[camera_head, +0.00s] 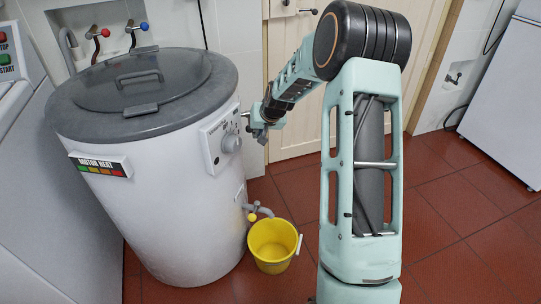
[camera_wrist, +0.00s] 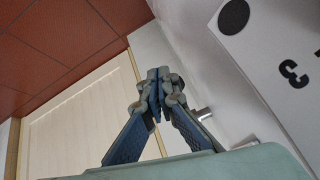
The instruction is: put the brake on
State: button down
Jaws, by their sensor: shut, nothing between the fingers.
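A white drum-shaped washing machine (camera_head: 165,215) with a grey lid (camera_head: 150,80) stands at the left. Its side control panel (camera_head: 216,150) carries a round knob (camera_head: 231,143). A small metal lever (camera_head: 245,115) sticks out by the panel's upper right edge; I cannot read any brake label. My gripper (camera_head: 257,124) is beside this lever, to its right. In the wrist view my gripper (camera_wrist: 158,85) has its fingertips together, with nothing between them. A metal rod (camera_wrist: 203,116), likely that lever, shows just right of the fingers; contact cannot be told.
A yellow bucket (camera_head: 273,246) stands on the red tiled floor (camera_head: 450,220) below a drain tap (camera_head: 258,211). A cream door (camera_head: 290,45) is behind my arm. A white appliance (camera_head: 505,95) stands at the right. The floor between is clear.

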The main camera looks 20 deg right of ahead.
jog(key=s+f+p, duration=0.1)
jog(key=s, duration=0.8)
jog(key=shift+s+f, duration=0.35)
